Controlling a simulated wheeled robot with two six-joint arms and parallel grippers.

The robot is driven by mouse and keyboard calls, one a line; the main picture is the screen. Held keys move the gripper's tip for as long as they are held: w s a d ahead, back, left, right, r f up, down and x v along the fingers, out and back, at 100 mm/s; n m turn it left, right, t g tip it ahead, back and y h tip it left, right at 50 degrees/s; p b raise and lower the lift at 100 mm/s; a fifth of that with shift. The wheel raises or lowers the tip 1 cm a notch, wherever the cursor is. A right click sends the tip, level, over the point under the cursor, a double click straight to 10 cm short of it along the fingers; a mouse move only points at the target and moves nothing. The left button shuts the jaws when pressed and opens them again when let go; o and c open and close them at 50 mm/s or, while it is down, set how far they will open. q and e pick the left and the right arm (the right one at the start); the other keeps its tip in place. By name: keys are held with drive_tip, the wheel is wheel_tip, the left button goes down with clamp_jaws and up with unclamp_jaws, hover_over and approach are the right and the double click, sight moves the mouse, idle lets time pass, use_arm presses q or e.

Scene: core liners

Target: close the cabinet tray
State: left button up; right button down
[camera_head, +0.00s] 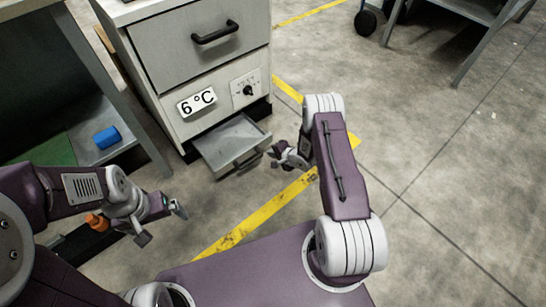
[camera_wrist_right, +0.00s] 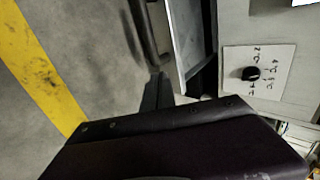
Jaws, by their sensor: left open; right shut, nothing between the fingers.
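The grey cabinet tray (camera_head: 231,142) sticks out from the bottom of the cabinet (camera_head: 205,85), pulled open and seemingly empty. Its front panel bears a dark handle (camera_head: 248,158). My right gripper (camera_head: 275,156) is shut and empty, just right of the tray's front. In the right wrist view the shut fingers (camera_wrist_right: 157,90) reach up close to the tray's edge (camera_wrist_right: 193,40) and handle (camera_wrist_right: 143,30); I cannot tell whether they touch. My left gripper (camera_head: 162,222) is open and empty, low and left of the tray, apart from it.
The cabinet has a closed upper drawer (camera_head: 195,45), a "6 °C" label (camera_head: 197,101) and a dial (camera_head: 247,90), which also shows in the right wrist view (camera_wrist_right: 251,73). A shelf (camera_head: 100,135) with a blue object (camera_head: 107,138) stands at left. Floor right of the tray is clear, with yellow tape (camera_head: 250,218).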

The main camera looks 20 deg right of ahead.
sight(258, 149)
drive_tip(key=b+x, duration=0.3)
drive_tip(key=x, duration=0.2)
drive_tip(key=w+r+b+x, duration=0.1)
drive_tip(key=b+x, duration=0.1)
drive_tip(key=shift+w+a+f+b, duration=0.15)
drive_tip(key=shift+w+a+b, duration=0.15)
drive_tip(key=shift+w+a, duration=0.15)
drive_tip(key=shift+w, duration=0.3)
use_arm(q)
wheel_tip(258, 149, down, 7)
drive_tip(key=shift+f, duration=0.15)
use_arm(e)
drive_tip(key=shift+r, duration=0.3)
